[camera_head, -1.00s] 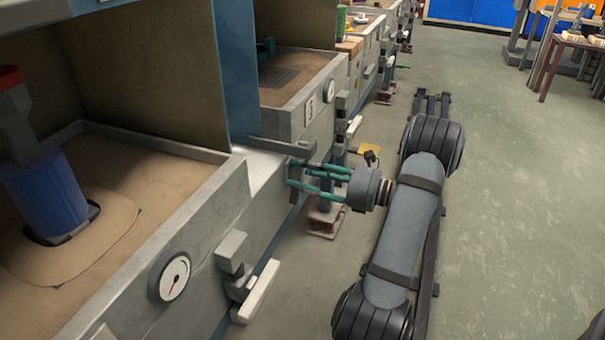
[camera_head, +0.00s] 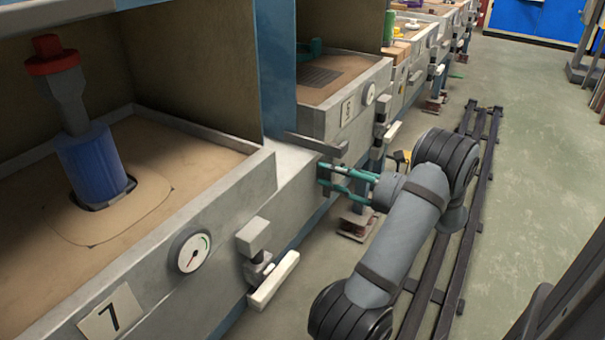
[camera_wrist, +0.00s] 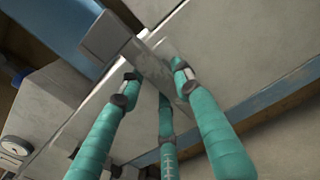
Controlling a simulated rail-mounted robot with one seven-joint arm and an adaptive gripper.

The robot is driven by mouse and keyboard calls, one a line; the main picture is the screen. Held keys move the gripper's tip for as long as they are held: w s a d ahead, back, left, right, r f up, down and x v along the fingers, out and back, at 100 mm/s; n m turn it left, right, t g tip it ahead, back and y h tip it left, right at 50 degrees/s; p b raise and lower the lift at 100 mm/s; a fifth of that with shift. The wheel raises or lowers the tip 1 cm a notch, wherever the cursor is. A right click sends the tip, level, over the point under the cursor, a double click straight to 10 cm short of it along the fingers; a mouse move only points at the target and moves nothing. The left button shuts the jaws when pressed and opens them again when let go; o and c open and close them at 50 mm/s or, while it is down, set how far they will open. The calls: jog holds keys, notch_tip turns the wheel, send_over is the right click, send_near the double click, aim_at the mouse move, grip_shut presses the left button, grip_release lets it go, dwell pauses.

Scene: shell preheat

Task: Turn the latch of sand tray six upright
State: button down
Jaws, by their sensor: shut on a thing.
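A long grey bar, the latch (camera_head: 315,143), sticks out at the near left end of sand tray six (camera_head: 345,125), by the blue post. It lies close to level in the head view, not upright. My gripper (camera_head: 322,174), with teal fingers, is shut on its end. In the wrist view the latch (camera_wrist: 115,40) runs diagonally, and my gripper's fingertips (camera_wrist: 158,82) sit on both sides of its lower right end. A third finger shows below, between them. The latch's pivot is not clear in either view.
Tray seven (camera_head: 225,205) stands in front, with a gauge (camera_head: 190,249) and a pale lever (camera_head: 273,280) jutting from its side. A blue cylinder (camera_head: 95,165) stands in its sand. A floor rail (camera_head: 465,215) runs alongside; the grey floor to its right is mostly clear.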

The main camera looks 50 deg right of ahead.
jog(key=shift+a, duration=0.15)
jog(key=c, duration=1.3)
grip_release()
jog(key=shift+c, duration=0.2)
jog(key=s+d, duration=0.2)
jog(key=s, duration=0.9)
jog(key=shift+s, duration=0.4)
jog(key=shift+w+d, duration=0.1)
jog(key=shift+w, duration=0.05)
